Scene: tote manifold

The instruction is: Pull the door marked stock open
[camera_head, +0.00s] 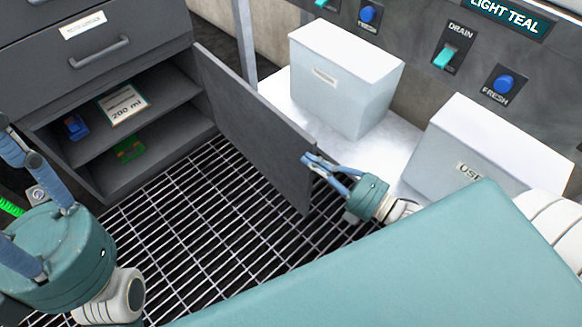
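The dark grey door (255,125) of the low cabinet stands swung wide open, its plain inner face toward me. Its outer face, with any marking or handle, is hidden. My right gripper (307,160) is at the door's free edge, reaching in from the right. Its blue fingertips lie close together and overlap the edge. I cannot tell whether they clamp it or only touch it. My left gripper (15,205) is at the left picture edge, away from the door, with its fingers spread and partly cut off.
The open cabinet (100,190) has shelves with a "200 ml" card (124,104), a blue item (76,127) and a green item (129,149). A drawer (100,50) is above. White boxes (345,75) and a switch panel (430,45) stand right. Grating (190,230) covers the floor.

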